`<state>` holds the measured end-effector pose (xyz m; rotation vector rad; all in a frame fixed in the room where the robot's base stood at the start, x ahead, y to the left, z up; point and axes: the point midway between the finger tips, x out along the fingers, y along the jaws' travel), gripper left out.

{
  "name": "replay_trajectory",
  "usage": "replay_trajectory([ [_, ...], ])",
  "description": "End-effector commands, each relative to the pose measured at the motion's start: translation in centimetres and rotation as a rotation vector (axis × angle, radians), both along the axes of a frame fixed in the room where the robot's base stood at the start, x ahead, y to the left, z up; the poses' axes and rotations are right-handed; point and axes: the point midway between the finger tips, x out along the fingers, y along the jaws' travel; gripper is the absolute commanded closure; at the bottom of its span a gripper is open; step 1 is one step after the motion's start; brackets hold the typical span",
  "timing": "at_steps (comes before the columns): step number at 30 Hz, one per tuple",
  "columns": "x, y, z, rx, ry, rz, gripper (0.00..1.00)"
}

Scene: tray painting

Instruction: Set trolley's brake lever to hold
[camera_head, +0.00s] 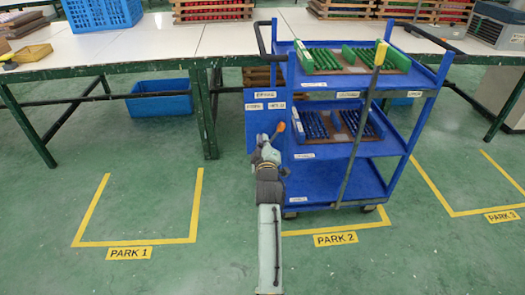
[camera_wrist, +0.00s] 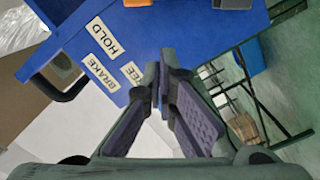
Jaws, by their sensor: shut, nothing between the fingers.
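The blue trolley (camera_head: 330,187) stands at the table with a blue side panel (camera_head: 253,125) on its left. In the wrist view, white labels on the panel read HOLD (camera_wrist: 104,39), BRAKE (camera_wrist: 101,73) and, partly covered by my finger, FREE (camera_wrist: 131,73). A small orange piece (camera_head: 281,127), perhaps the brake lever's tip, shows just beside my gripper (camera_head: 267,141); an orange piece (camera_wrist: 138,3) is cut off at the wrist view's top edge. The lever's shaft and setting are not clear. My gripper's fingers (camera_wrist: 162,62) are closed and empty, in front of the panel.
Green racks (camera_head: 325,59) fill the top shelf. A green-framed table (camera_head: 130,50) stands behind. The floor in the PARK 1 bay (camera_head: 140,210) is clear.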

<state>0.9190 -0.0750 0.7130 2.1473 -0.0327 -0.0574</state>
Motion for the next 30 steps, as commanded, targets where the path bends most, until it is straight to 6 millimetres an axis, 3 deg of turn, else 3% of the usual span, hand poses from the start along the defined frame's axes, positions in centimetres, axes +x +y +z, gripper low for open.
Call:
replay_trajectory([
  [3, -2.1, 0.2, -0.1, 0.0, -0.002, 0.001, 1.0],
  [9, -3.9, 0.3, 0.0, 0.0, 0.0, 0.001, 1.0],
  [25, -4.1, 0.4, 0.2, 0.0, -0.002, 0.003, 1.0],
  [28, -3.9, 1.9, 1.6, 0.013, -0.029, 0.027, 1.0],
  [30, -3.8, 4.2, 3.7, 0.037, -0.07, 0.063, 1.0],
])
